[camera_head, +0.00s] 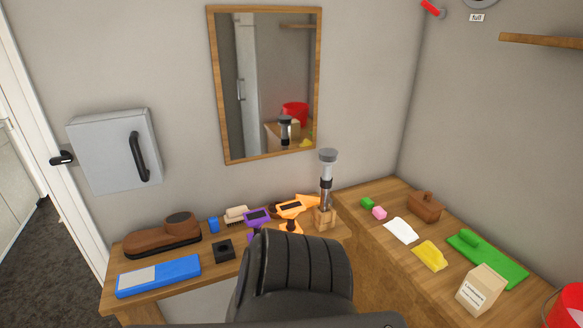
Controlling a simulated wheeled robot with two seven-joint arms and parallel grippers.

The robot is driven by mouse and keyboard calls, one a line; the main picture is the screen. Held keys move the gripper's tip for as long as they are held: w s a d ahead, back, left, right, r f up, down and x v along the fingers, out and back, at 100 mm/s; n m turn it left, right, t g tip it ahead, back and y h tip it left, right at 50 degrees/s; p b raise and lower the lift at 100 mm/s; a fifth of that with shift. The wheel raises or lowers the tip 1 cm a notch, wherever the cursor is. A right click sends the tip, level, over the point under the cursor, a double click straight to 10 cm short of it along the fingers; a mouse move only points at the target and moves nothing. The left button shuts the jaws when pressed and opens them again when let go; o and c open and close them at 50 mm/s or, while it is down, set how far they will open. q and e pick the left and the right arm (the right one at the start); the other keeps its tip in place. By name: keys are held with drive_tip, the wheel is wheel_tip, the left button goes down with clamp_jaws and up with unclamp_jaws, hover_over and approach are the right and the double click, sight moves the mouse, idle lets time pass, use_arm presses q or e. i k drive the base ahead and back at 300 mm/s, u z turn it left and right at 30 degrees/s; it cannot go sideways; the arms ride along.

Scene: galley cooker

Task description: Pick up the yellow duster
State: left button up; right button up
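The yellow duster (430,256) lies flat and a little crumpled on the wooden counter (367,193) at the right. It sits between a white cloth (401,230) and a cream carton (481,290), with a green item (495,264) to its right. Nothing covers it. Neither of my grippers shows in the head view.
That bench holds a blue box (159,275), a brown shoe-like item (150,240) and purple and orange tools. A red bucket (568,306) is at the lower right.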

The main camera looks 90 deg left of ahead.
sight(426, 251)
drive_tip(key=u, duration=1.6)
